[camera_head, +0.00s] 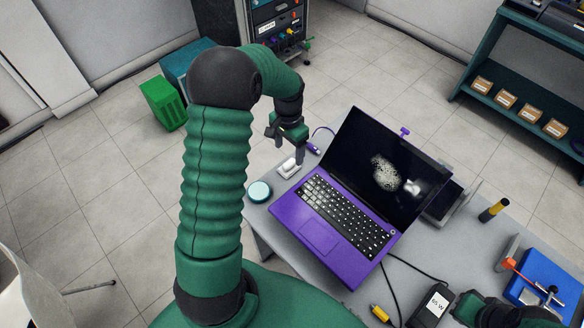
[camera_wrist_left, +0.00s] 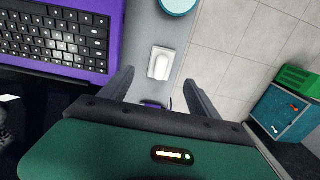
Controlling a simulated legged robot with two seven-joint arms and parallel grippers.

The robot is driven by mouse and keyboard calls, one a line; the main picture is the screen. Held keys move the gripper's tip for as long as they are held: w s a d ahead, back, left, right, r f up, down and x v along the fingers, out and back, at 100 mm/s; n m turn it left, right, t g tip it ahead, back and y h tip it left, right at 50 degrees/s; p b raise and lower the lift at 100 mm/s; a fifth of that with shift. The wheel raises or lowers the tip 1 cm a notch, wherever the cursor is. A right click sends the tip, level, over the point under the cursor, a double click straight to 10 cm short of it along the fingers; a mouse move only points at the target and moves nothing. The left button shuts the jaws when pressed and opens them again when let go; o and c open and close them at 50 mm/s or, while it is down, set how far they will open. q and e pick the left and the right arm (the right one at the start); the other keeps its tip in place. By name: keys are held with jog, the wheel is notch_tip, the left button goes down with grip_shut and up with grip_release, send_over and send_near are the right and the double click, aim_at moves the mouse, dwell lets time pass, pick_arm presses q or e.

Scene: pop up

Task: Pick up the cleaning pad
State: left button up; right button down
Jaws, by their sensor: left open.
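A round pad with a pale blue top and teal rim (camera_head: 260,191) lies flat at the left end of the grey table. A small white oblong item (camera_head: 288,169) lies beside it; I cannot tell for certain which is the cleaning pad. My left gripper (camera_head: 289,152) is open, pointing down at the white item. In the left wrist view the white item (camera_wrist_left: 161,64) appears between the fingertips, with no visible contact. The round pad (camera_wrist_left: 177,4) is cut off at that view's top edge. My right gripper (camera_head: 505,312) is partly visible at the lower right; its jaws are unclear.
An open purple laptop (camera_head: 319,236) stands right of the white item. A purple cable plug (camera_head: 313,149) lies near the left gripper. A black and yellow cylinder (camera_head: 493,210) and a blue tray (camera_head: 545,280) are farther right. The table's left edge is close.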

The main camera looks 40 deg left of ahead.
aim_at(289, 162)
pick_arm(q)
notch_tip(289, 162, down, 8)
jog(key=shift+w+a+f, duration=0.1)
jog(key=shift+w+a, duration=0.05)
jog(key=c, duration=1.5)
